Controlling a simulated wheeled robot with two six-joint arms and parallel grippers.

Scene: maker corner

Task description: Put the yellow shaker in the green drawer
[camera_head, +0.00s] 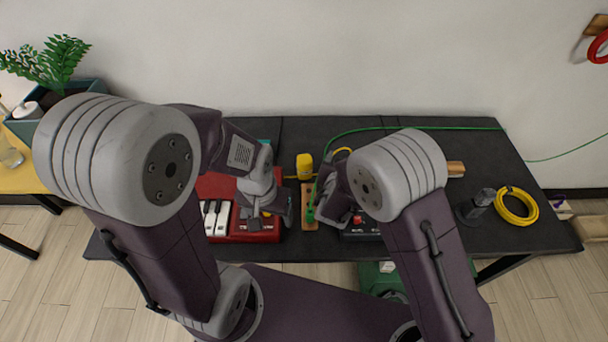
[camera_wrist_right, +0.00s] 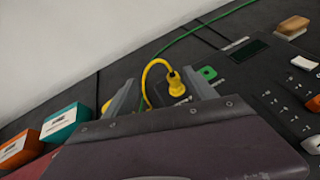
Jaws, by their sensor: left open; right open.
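The yellow shaker (camera_head: 304,162) stands upright on the dark table, between my two arms and behind a wooden strip. A green drawer unit (camera_head: 372,279) shows under the table's front edge, largely hidden by my right arm.
The red keyboard (camera_head: 258,232) and wooden strip (camera_head: 309,215) lie near the front edge. A yellow cable with a plug (camera_wrist_right: 176,84) lies beyond my right fingers. A dark bottle (camera_head: 482,198) and yellow coil (camera_head: 517,206) are at right. The back right of the table is fairly clear.

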